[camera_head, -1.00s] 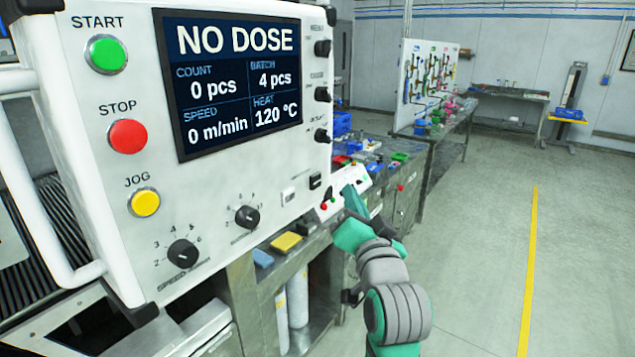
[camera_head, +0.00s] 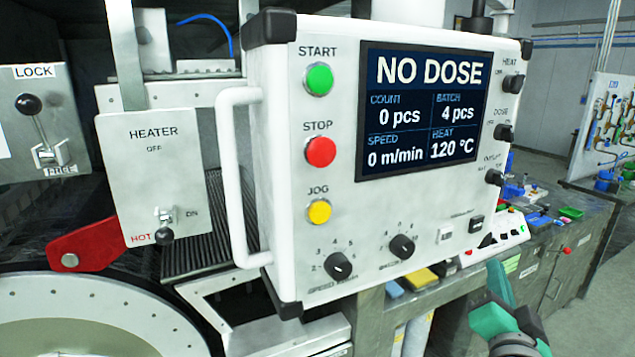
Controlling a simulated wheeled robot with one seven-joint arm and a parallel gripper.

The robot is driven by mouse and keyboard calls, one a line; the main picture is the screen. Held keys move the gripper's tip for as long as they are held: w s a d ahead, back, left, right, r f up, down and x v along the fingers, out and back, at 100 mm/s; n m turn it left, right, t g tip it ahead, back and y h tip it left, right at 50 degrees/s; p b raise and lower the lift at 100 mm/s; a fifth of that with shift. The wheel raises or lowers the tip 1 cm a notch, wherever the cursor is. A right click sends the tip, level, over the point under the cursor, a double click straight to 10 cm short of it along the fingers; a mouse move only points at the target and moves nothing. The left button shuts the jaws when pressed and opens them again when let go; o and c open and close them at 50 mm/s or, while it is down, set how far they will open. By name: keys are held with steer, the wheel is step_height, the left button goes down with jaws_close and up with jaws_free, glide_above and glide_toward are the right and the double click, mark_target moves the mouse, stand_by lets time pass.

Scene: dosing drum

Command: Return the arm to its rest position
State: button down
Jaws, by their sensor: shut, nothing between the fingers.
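My arm, teal and grey, shows at the lower right of the head view. My gripper (camera_head: 496,279) is at its upper end, small and partly cut by the view angle; it is shut and holds nothing. It stands in front of the metal workbench, to the right of and below the white control panel (camera_head: 290,215), apart from it as far as I can see. The panel's screen (camera_head: 423,112) reads NO DOSE, count 0 pcs, batch 4 pcs, speed 0 m/min and heat 120 °C.
A heater switch box (camera_head: 152,180) and a lock lever plate (camera_head: 40,125) are on the left, above a large round drum (camera_head: 90,300) and a red lever (camera_head: 95,243). A white handle (camera_head: 235,180) juts from the panel. A cluttered workbench (camera_head: 565,235) stands at right.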

steer(key=s+a+f+n+y, duration=0.1)
steer(key=a+f, duration=0.6)
steer(key=f, duration=0.5)
steer(key=s+a+f+n+y, duration=0.1)
steer(key=s+a+f, duration=0.1)
steer(key=a+f, duration=0.75)
steer(key=s+a+f+n+g+y, duration=0.1)
steer(key=s+a+f+n, duration=0.1)
steer(key=s+a+f, duration=0.4)
steer(key=s+a+f+n+g, duration=0.15)
steer(key=s+f, duration=0.25)
steer(key=f, duration=0.4)
steer(key=s+a+f+n+y, duration=0.1)
steer(key=s+a+n, duration=0.1)
steer(key=s, duration=0.5)
steer(key=s+a+f+n+y, duration=0.1)
steer(key=s+a+n, duration=0.1)
steer(key=s+a, duration=0.3)
steer(key=s+a+f+n+y, duration=0.1)
steer(key=s+a+n+y, duration=0.1)
steer(key=s, duration=0.9)
steer(key=shift+s+a, duration=0.15)
steer(key=shift+a, duration=0.65)
steer(key=shift+f, duration=0.1)
